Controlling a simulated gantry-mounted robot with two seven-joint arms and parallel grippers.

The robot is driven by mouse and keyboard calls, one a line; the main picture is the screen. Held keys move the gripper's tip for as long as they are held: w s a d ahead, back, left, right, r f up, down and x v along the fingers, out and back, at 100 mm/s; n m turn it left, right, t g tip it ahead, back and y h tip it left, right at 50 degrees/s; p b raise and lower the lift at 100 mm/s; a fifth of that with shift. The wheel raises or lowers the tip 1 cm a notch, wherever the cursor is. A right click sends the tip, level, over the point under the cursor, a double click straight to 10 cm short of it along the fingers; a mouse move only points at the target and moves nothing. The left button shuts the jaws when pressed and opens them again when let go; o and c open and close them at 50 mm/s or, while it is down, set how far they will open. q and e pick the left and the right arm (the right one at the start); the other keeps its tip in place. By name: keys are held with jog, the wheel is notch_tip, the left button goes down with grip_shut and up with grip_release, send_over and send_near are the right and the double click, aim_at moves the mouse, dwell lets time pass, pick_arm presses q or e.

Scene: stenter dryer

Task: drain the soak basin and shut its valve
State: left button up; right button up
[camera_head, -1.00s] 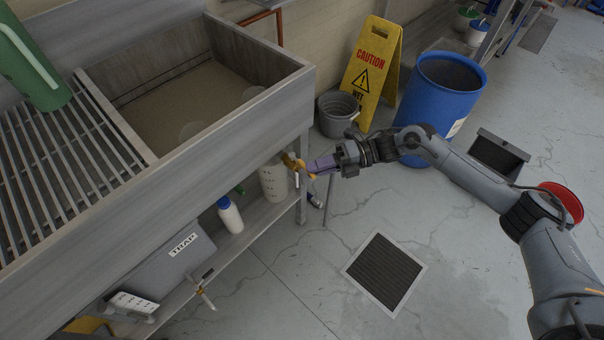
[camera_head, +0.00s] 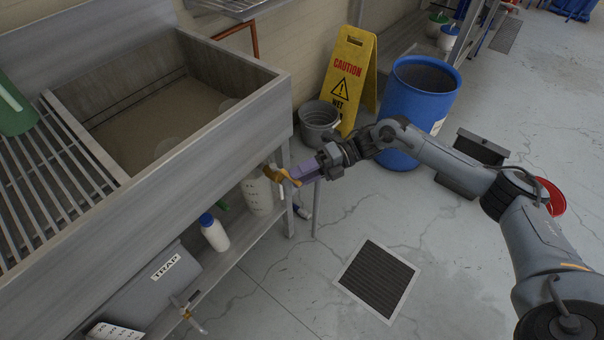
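The grey metal soak basin (camera_head: 262,80) is at the upper left and holds murky brown liquid (camera_head: 150,120) with pale round shapes in it. The brass-orange valve (camera_head: 274,172) sits below the basin's front right corner, its lever pointing right toward my gripper. My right gripper (camera_head: 298,174) comes in from the right, with its purple fingers at the lever's end. I cannot tell whether the fingers are closed on the lever; the gap between them is hidden. My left gripper is not in view.
A white bottle with a blue cap (camera_head: 214,233), a pale container (camera_head: 258,196) and a grey TRAP box (camera_head: 160,285) stand under the basin. A grey bucket (camera_head: 318,122), yellow caution sign (camera_head: 349,78) and blue drum (camera_head: 419,105) stand behind my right arm. Floor around the drain grate (camera_head: 379,279) is clear.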

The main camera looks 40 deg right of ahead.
jog(key=p+v, duration=0.1)
jog(key=v, duration=1)
jog(key=shift+p, duration=0.35)
jog(key=shift+a, duration=0.15)
dwell(5.4)
